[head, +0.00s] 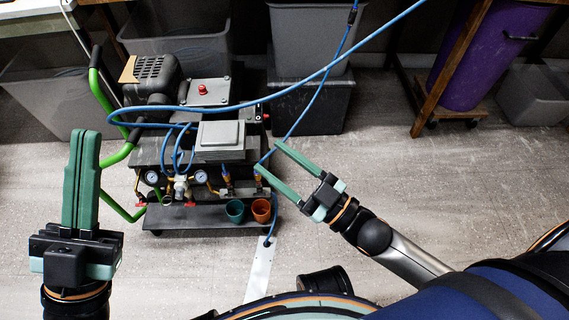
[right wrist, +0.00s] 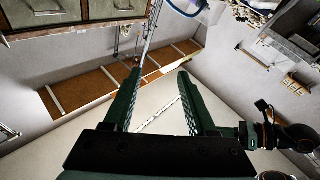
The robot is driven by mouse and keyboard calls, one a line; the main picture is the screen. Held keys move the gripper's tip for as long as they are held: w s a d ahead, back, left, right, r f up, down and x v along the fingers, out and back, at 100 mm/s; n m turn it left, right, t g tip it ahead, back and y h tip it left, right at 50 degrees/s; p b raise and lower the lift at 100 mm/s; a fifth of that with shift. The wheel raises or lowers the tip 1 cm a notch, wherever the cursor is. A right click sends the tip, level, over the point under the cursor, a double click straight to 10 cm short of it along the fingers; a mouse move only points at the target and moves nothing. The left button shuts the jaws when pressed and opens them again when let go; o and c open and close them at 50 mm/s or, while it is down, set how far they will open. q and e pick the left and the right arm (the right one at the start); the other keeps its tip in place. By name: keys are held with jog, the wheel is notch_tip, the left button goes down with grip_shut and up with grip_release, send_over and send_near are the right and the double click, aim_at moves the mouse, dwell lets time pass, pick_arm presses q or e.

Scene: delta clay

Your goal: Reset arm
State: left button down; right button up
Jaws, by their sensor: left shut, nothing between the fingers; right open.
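My left gripper (head: 82,180) stands at the left of the head view with its green fingers together, pointing up the picture. It is shut and holds nothing. My right gripper (head: 268,168) is in the middle of the head view, its two green fingers spread apart and pointing to the upper left. It is open and empty, and its fingertips appear over the right side of the wheeled machine cart (head: 200,150). In the right wrist view the same open fingers (right wrist: 158,85) show with nothing between them.
The cart carries a motor, gauges, blue hoses and a green handle. A teal cup (head: 235,211) and an orange cup (head: 261,210) sit on its lower shelf. Grey bins (head: 312,40) and a purple barrel (head: 490,50) stand behind. The floor (head: 380,180) at right is clear.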

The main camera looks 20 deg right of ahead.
jog(key=shift+s+r, duration=0.15)
jog(key=shift+r, duration=0.2)
dwell(0.3)
